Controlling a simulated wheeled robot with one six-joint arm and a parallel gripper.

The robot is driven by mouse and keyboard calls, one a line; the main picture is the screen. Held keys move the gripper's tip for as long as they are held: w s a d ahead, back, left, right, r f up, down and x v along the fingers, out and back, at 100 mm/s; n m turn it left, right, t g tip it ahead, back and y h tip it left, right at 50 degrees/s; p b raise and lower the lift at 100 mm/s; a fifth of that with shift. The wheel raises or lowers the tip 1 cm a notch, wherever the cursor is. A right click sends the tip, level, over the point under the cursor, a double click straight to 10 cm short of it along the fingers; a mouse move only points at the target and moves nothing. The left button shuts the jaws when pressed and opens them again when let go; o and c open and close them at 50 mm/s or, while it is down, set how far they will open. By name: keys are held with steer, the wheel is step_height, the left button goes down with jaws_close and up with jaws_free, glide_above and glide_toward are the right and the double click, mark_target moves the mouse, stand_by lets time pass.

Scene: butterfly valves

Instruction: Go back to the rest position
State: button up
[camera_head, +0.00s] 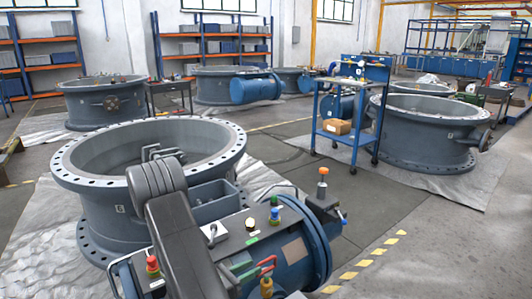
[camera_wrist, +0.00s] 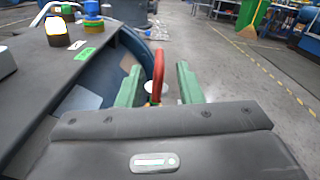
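My gripper (camera_wrist: 160,85) has two green fingers set wide apart. It is open. A red lever handle (camera_wrist: 157,72) on an orange base stands between the fingers, with a visible gap on each side. My gripper's green fingers (camera_head: 246,268) show just left of the handle. My dark arm crosses the front of the valve ring (camera_head: 105,210) and hides part of it.
An orange-topped post (camera_head: 322,183) stands to the right. A blue cart (camera_head: 345,130) and another valve (camera_head: 425,135) stand farther off.

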mark_target(267, 270)
steer(key=b+x, duration=0.1)
steer(key=x, duration=0.5)
steer(key=shift+w+d, duration=0.2)
steer(key=shift+d, duration=0.1)
step_height(267, 270, down, 4)
steer(key=b, duration=0.3)
steer(key=shift+f, duration=0.1)
steer(key=p+v, duration=0.3)
steer(key=v, duration=1)
steer(key=shift+s+a, duration=0.2)
steer(key=shift+a, duration=0.05)
steer(key=shift+d, duration=0.1)
